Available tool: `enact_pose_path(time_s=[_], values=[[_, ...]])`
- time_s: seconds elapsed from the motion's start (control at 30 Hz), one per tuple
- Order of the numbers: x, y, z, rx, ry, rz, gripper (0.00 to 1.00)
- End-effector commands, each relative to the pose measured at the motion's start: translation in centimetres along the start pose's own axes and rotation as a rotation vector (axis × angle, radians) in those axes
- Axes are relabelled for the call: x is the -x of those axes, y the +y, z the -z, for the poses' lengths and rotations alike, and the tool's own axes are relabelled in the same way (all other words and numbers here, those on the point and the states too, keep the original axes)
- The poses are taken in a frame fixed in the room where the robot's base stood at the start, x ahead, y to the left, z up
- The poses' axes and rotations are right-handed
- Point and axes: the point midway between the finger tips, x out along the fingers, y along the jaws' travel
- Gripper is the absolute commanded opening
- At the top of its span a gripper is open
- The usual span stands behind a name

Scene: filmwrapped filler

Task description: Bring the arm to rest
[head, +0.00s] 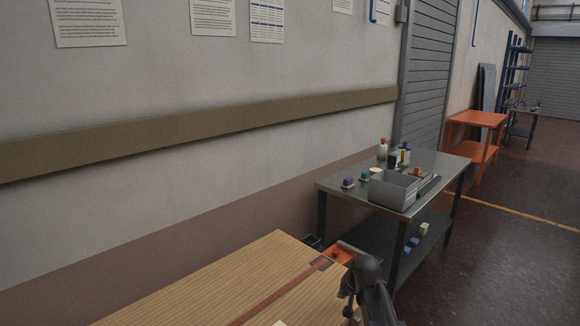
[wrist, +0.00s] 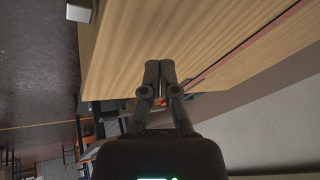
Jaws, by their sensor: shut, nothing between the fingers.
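My gripper (wrist: 159,68) shows in the wrist view with its two dark fingers together and nothing between them. In the head view my arm is at the bottom right, in front of the right end of a wooden table (head: 215,285). The wooden top (wrist: 125,50) fills the upper part of the wrist view, beyond the fingertips. I cannot tell how far the fingertips are from it.
A metal table (head: 340,186) stands beyond the wooden one, with a grey bin (head: 393,189) and several small items on it. An orange table (head: 478,118) is farther back. A wall runs along the left. The floor (head: 500,245) at right is clear.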

Motion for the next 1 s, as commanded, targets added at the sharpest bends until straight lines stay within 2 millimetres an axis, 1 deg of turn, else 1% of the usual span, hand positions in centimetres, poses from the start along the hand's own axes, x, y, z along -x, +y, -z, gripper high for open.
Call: enact_pose_path(time_s=[0.03,0.1,0.2,0.3,0.6,0.7,0.93,1.0], values=[[0.7,0.2,-2.6,0.025,-0.041,-0.024,0.0],[1.4,0.7,-5.5,0.062,-0.102,-0.063,0.0],[2.5,1.4,-8.9,0.105,-0.182,-0.114,0.0],[3.4,2.1,-11.7,0.138,-0.248,-0.156,0.0],[6.2,3.9,-18.1,0.206,-0.404,-0.256,0.0],[7.2,3.5,-17.2,0.206,-0.404,-0.256,0.0],[9.0,2.9,-16.4,0.205,-0.402,-0.254,0.0],[9.9,2.6,-16.1,0.205,-0.401,-0.254,0.0]])
